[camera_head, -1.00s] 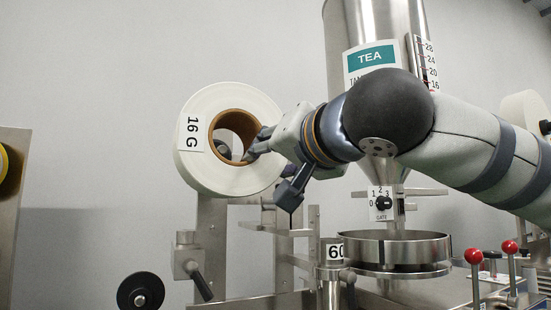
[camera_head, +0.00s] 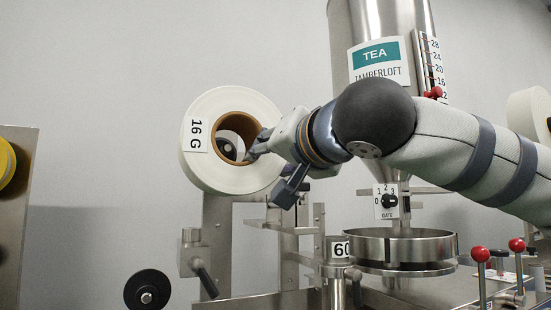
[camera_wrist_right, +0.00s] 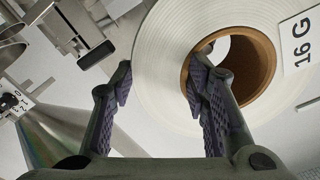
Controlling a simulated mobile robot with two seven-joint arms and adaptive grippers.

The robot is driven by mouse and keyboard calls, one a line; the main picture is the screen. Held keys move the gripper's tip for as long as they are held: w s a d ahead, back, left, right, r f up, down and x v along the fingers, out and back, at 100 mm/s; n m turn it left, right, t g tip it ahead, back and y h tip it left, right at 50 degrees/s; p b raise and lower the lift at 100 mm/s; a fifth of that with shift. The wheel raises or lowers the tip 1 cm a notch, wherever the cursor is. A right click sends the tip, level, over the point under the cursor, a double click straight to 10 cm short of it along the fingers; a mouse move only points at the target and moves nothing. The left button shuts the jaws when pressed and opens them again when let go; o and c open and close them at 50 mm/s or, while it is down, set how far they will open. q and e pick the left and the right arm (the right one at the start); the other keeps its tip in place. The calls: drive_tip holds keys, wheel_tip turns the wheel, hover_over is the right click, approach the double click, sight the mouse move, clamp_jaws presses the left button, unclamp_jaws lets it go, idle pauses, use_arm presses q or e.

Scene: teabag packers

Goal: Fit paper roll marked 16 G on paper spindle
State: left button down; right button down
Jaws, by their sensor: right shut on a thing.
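The paper roll marked 16 G (camera_head: 200,165) is a white ring with a brown core, standing on edge with its labelled face towards the head camera. My right gripper (camera_head: 266,166) is shut on its wall. In the right wrist view, one finger of the gripper (camera_wrist_right: 160,78) is inside the core of the roll (camera_wrist_right: 165,50) and the other is outside its rim. A dark round part with a pale centre (camera_head: 228,148) shows through the core. It may be the paper spindle; whether it is inside the core or behind it, I cannot tell. My left gripper is out of view.
A steel post with a clamp lever (camera_head: 192,255) stands below the roll, beside a black disc (camera_head: 148,290). The tea hopper (camera_head: 375,25) and a round steel pan (camera_head: 400,248) are to the right. Red-knobbed levers (camera_head: 480,255) stand at lower right. Free wall space lies left.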

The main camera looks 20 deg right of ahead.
drive_tip(key=w, duration=1.2)
drive_tip(key=shift+a+r, duration=0.2)
drive_tip(key=shift+a, duration=0.05)
idle(3.9)
drive_tip(key=c, duration=0.8)
unclamp_jaws()
drive_tip(key=shift+d, duration=0.1)
drive_tip(key=shift+c, duration=0.2)
drive_tip(key=shift+f, duration=0.1)
drive_tip(key=s, duration=1.1)
drive_tip(key=shift+s+d, duration=0.1)
drive_tip(key=shift+s, duration=0.4)
